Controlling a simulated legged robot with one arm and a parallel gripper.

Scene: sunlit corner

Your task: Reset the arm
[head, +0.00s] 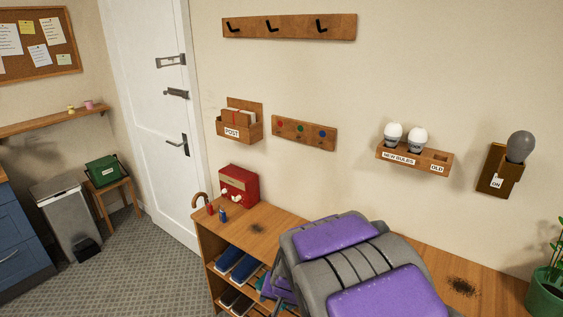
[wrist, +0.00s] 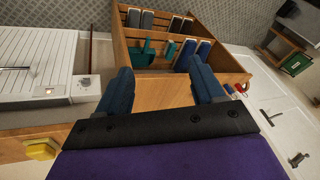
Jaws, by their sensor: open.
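My arm (head: 345,270), grey with purple pads, fills the lower middle of the head view, over the wooden bench. My gripper (wrist: 160,68) shows in the wrist view, with two dark blue fingers spread apart and nothing between them. Its fingers are over the bench's wooden top, and the open shelves of shoes lie beyond their tips. In the head view the fingers cannot be made out behind the arm.
The wooden bench (head: 272,222) holds a red box (head: 238,186), small red and blue items and dark smudges. Above are a post box (head: 240,122), a bulb holder (head: 414,158) and a switch (head: 497,172). A plant (head: 548,285) stands at right.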

